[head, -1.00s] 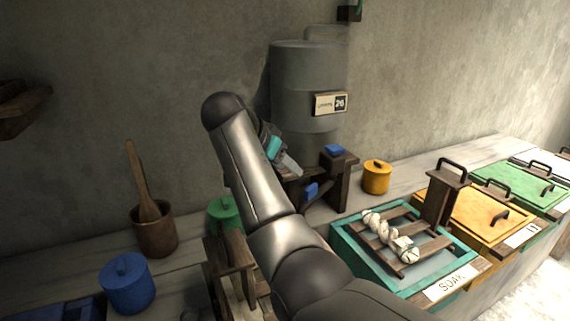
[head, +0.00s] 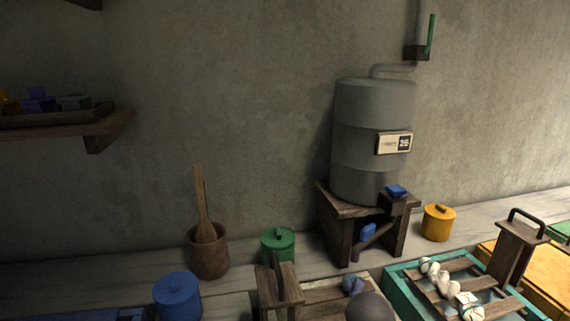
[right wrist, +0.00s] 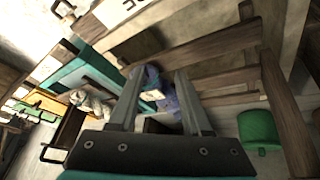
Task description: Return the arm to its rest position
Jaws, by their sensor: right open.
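My right gripper (right wrist: 160,76) shows in the right wrist view with its two fingers apart. A blue-purple bundle with a pale tag (right wrist: 164,98) appears between and beyond the fingers; it seems not gripped, and its distance is hard to judge. In the head view a small blue bundle (head: 353,284) lies on a wooden slatted rack (head: 318,293) at the bottom centre. A rounded dark part of my arm (head: 370,307) shows just below it. The right gripper is not in the head view. My left gripper is in neither view.
A grey tank (head: 372,130) stands on a wooden stand (head: 338,232) against the wall. A green pot (head: 278,246), blue pot (head: 177,297), yellow pot (head: 438,223) and wooden mortar (head: 209,255) are on the counter. A teal-framed basin (head: 402,290) holds a white twisted bundle (head: 449,285).

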